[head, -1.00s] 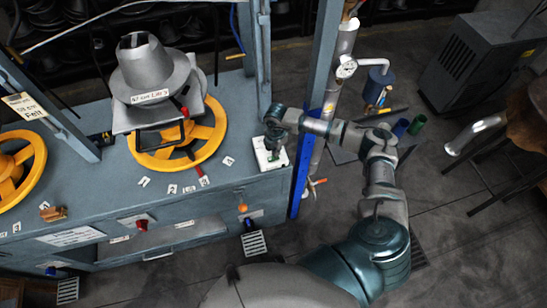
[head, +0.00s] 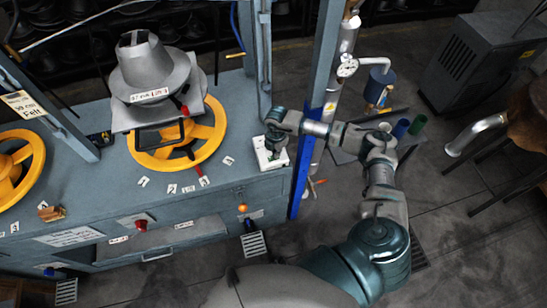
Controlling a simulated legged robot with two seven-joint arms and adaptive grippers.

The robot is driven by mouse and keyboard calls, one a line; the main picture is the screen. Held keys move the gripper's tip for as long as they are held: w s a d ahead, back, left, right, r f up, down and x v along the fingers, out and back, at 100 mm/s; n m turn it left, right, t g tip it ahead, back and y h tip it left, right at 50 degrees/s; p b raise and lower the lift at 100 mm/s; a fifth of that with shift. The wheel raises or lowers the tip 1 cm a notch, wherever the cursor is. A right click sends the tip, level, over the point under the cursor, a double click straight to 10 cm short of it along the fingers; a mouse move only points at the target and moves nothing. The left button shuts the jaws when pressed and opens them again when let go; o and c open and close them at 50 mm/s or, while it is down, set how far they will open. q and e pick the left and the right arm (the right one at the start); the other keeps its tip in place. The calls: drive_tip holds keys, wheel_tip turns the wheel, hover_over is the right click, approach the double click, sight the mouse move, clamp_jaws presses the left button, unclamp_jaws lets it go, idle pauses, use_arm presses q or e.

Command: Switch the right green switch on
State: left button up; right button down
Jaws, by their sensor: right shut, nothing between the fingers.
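A white switch box (head: 264,154) sits on the grey machine top near its right corner. My right gripper (head: 277,150) is shut and points down over this box, with its fingertips at or just above the box's upper face. I cannot tell whether they touch it. The green switch is not clearly seen; the gripper covers much of the box, and a small dark green patch by the fingertips cannot be told apart from it. My left gripper is not in view.
A yellow handwheel (head: 209,146) with a grey hat mould (head: 146,72) above it stands left of the box. A blue post (head: 303,165) rises close on the right. A second yellow wheel (head: 12,168) is at far left.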

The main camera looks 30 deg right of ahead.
drive_tip(key=shift+f, duration=0.2)
drive_tip(key=shift+d+f, duration=0.15)
drive_tip(key=shift+f, duration=0.05)
drive_tip(key=shift+s+d+r, duration=0.1)
drive_tip(key=shift+r, duration=0.05)
wheel_tip(320, 180, up, 2)
drive_tip(key=shift+p, duration=0.75)
drive_tip(key=shift+r+p, duration=1.85)
drive_tip(key=shift+r, duration=0.55)
